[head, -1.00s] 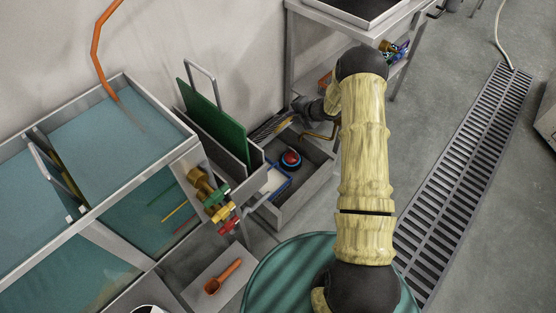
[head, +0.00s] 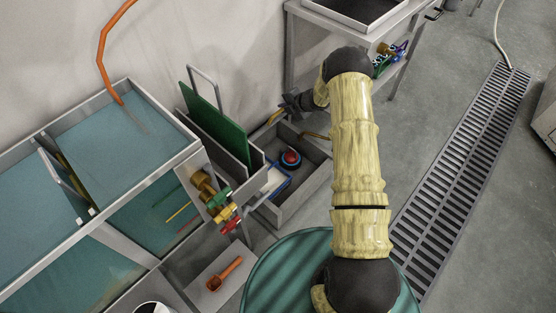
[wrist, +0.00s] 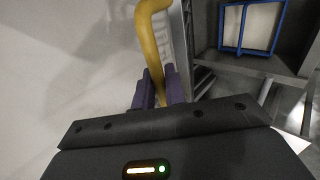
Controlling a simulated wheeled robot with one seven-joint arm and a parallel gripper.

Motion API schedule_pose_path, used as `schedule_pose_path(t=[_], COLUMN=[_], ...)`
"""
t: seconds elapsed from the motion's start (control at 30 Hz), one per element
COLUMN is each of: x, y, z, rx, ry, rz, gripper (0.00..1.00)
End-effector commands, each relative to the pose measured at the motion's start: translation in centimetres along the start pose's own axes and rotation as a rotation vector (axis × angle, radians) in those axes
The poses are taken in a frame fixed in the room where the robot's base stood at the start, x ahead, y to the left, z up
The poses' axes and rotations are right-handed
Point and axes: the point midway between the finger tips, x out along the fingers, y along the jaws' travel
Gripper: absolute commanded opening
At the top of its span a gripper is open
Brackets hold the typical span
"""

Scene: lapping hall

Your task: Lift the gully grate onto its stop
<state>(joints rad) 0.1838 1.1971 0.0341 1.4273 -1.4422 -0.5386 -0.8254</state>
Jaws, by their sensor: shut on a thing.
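My gripper (head: 293,104) is at the back end of a grey sunken box (head: 304,188), by the wall. In the wrist view its purple fingers (wrist: 160,94) are shut on a curved yellow bar (wrist: 150,40), which looks like the handle of the gully grate. Grey slats (wrist: 184,48) of what looks like the grate show steeply beside the bar, partly hidden by it. In the head view a short piece of the yellow bar (head: 275,117) shows left of my gripper. The grate's stop cannot be made out.
Inside the box are a red round button (head: 290,156) and a blue-framed tray (head: 277,181), whose frame also shows in the wrist view (wrist: 277,28). A green panel (head: 216,122) stands left. A steel table (head: 353,35) is behind. A slatted floor drain (head: 470,150) runs right.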

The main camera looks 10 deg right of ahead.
Motion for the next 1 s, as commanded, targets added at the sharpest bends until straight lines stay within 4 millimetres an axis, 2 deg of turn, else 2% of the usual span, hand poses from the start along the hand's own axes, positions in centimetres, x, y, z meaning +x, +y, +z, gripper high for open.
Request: schedule_pose_path(t=[0.1, 0.6, 1.0], x=[0.2, 1.4, 1.6], y=[1.3, 4.9, 5.2], z=[-0.2, -0.2, -0.1], rx=[-0.003, -0.002, -0.001], ry=[0.003, 0.002, 0.002], rz=[0.003, 0.002, 0.002], gripper=[0.00, 0.00, 0.00])
